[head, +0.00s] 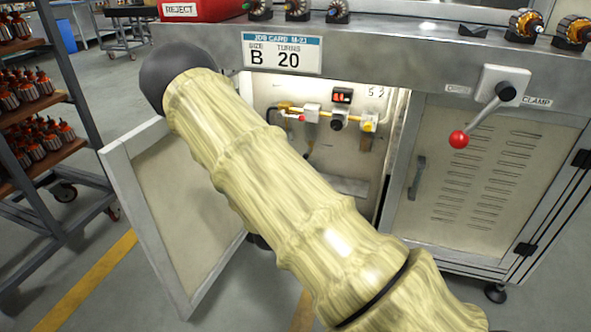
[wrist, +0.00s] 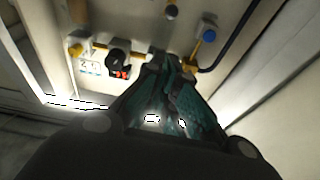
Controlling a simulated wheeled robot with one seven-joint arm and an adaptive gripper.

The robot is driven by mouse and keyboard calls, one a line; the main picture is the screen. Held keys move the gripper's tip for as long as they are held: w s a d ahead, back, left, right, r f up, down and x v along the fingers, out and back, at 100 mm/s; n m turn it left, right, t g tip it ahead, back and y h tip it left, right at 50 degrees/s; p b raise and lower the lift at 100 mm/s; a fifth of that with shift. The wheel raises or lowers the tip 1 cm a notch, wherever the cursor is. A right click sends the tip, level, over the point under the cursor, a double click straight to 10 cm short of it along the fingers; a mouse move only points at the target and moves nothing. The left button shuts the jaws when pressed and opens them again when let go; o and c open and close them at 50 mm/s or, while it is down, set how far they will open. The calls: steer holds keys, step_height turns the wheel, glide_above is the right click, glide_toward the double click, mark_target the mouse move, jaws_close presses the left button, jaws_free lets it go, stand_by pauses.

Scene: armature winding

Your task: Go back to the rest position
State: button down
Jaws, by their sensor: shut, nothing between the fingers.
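My gripper (wrist: 166,72) shows in the wrist view, its dark green fingers together and empty. It is inside or just in front of the open cabinet, facing the inner panel with its pipe and valves. In the head view my sleeved arm crosses the middle and hides the gripper. The yellow pipe run (head: 300,112) with its fittings and a small red-lit display (head: 342,96) shows inside the lit cabinet. In the wrist view a blue knob (wrist: 209,35) is at upper right of the fingers and a black part (wrist: 118,60) is to their left. I cannot tell whether the fingers touch anything.
The cabinet door (head: 178,215) stands open on the left. A clamp lever with a red ball (head: 459,139) juts out at right. A red reject bin (head: 200,8) is on the bench. A parts rack (head: 75,95) stands at left.

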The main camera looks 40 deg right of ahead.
steer(key=shift+f, duration=0.1)
stand_by(0.4)
steer(key=s+a+f+n+g+y, duration=0.25)
steer(key=s+f, duration=0.25)
steer(key=f, duration=0.3)
steer(key=s+a+f+n+g+y, duration=0.1)
steer(key=s+a+f+n+y, duration=0.1)
steer(key=s+a+f+y, duration=0.45)
steer(key=s+a+f+n+g+y, duration=0.15)
steer(key=s+f, duration=0.25)
steer(key=f, duration=0.6)
steer(key=s+a+f+n+g+y, duration=0.2)
steer(key=s+a+f+g+y, duration=0.15)
steer(key=s+a, duration=0.6)
steer(key=s+a+f+n+g+y, duration=0.2)
steer(key=s+a+f+g, duration=0.15)
steer(key=s, duration=1.15)
step_height(320, 180, up, 33)
steer(key=s+a+p, duration=0.1)
steer(key=p, duration=3.2)
steer(key=shift+r+n+p, duration=0.2)
steer(key=shift+n+p, duration=0.1)
steer(key=shift+w+a, duration=0.1)
steer(key=shift+a, duration=0.1)
